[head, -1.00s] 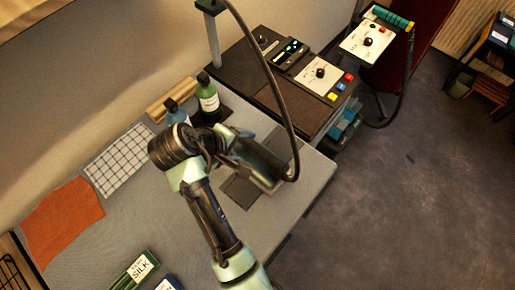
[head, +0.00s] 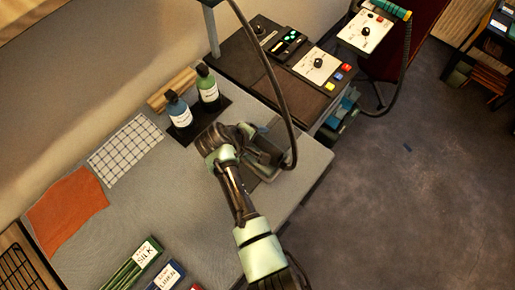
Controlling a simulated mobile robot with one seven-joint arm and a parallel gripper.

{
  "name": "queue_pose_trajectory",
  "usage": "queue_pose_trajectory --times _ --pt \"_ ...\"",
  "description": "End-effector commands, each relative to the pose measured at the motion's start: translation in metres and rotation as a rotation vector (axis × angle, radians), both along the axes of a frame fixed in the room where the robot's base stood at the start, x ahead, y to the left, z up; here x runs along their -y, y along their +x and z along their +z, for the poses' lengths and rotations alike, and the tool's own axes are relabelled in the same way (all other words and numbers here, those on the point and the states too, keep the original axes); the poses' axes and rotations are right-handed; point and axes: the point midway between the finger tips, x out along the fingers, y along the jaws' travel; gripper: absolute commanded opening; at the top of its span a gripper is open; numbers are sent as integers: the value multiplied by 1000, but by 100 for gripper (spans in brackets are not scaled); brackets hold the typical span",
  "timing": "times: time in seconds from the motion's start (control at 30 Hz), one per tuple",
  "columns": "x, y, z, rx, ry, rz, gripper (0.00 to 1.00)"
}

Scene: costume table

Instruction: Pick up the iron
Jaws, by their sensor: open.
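The iron (head: 270,157) sits on a dark rest mat (head: 272,174) near the right end of the grey padded table. A black hose curves down from above to its right end. My gripper (head: 256,148) is right at the iron, at its left and upper side, and is open. My wrist and arm cover part of the iron and the mat. The fingers are small and dark, and I cannot tell whether they touch the iron or stand around its handle.
Two bottles (head: 208,89) stand on a dark mat at the back. A checked cloth (head: 124,150) and an orange cloth (head: 66,213) lie at left. A control unit (head: 320,70) stands beyond the table. The hose (head: 270,75) arches above.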

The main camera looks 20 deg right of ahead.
Motion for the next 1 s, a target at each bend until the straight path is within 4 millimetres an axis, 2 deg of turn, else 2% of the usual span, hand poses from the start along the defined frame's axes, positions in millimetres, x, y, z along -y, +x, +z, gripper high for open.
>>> queue_pose_trajectory --times 0.1,0.37,0.77,1.0 --pt "4 2 -6 -1 0 -1 73" --pt "4 2 -7 1 1 0 73" --pt "4 2 -7 1 0 1 1" --pt "4 2 -7 0 0 0 0"
